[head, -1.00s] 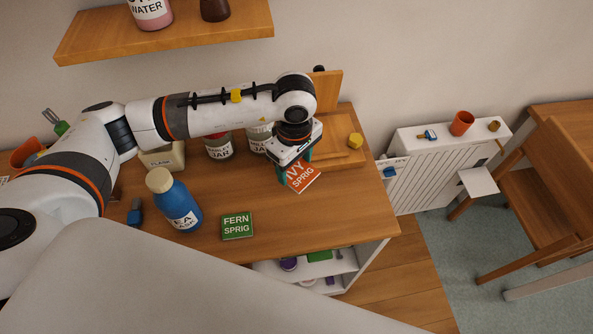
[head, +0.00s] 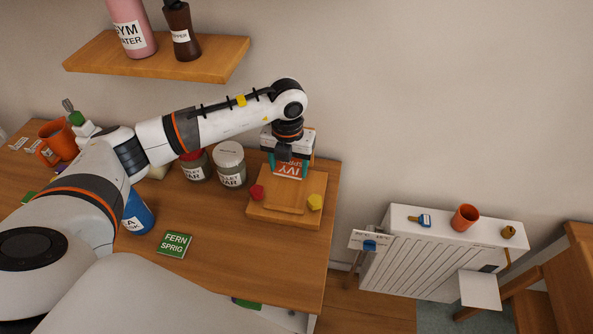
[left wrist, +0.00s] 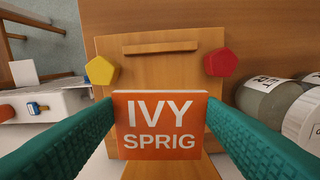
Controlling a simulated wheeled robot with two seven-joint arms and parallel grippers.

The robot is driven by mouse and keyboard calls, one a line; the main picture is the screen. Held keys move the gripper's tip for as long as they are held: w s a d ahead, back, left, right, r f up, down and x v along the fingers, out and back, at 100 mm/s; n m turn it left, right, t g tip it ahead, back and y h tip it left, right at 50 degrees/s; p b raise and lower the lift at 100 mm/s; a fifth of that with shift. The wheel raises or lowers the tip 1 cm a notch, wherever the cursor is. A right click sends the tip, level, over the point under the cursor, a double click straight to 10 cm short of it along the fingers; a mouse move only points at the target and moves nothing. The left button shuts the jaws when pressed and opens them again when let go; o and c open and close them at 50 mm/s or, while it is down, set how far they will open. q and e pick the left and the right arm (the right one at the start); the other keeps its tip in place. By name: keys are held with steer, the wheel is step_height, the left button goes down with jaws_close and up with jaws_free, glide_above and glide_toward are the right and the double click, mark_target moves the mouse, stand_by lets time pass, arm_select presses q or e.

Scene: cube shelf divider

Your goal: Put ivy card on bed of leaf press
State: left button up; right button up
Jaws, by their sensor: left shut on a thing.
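The ivy card (head: 290,169), orange-red with white "IVY SPRIG" lettering, is between the fingers of my left gripper (head: 288,164). The left wrist view shows the card (left wrist: 160,125) upright to the lettering, with a green finger on each side. The leaf press (head: 262,209) is a wooden board at the table's right back, with a red knob and a yellow knob. The card is over its rear part; I cannot tell whether it touches the bed (left wrist: 160,74). The gripper hides much of the press's back. My right gripper is not in view.
Jars (head: 230,165) stand close left of the press. A green fern card (head: 174,244) lies on the table (head: 220,259), near a blue flask (head: 137,214). A shelf (head: 160,62) with bottles hangs above. A white radiator (head: 435,255) stands to the right.

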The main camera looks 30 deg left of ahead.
mark_target(288, 193)
arm_select(q)
steer(key=shift+w+a+n, duration=0.1)
steer(key=shift+a+n, duration=0.05)
steer(key=shift+n, duration=0.25)
steer(key=shift+a, duration=0.15)
steer(key=shift+f+b, duration=0.7)
step_height(288, 193, down, 6)
steer(key=b, duration=0.4)
steer(key=shift+r+b, duration=0.15)
steer(key=shift+b, duration=0.15)
steer(key=shift+f+b, duration=0.35)
steer(key=shift+f, duration=0.15)
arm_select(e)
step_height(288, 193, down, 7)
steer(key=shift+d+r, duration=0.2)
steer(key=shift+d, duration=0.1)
arm_select(q)
steer(key=shift+f+b, duration=0.35)
steer(key=shift+f, duration=0.05)
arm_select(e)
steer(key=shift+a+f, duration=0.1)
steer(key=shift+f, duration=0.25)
arm_select(q)
steer(key=o, duration=0.6)
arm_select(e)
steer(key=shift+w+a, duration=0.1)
arm_select(q)
steer(key=shift+o, duration=0.5)
steer(key=o, duration=0.5)
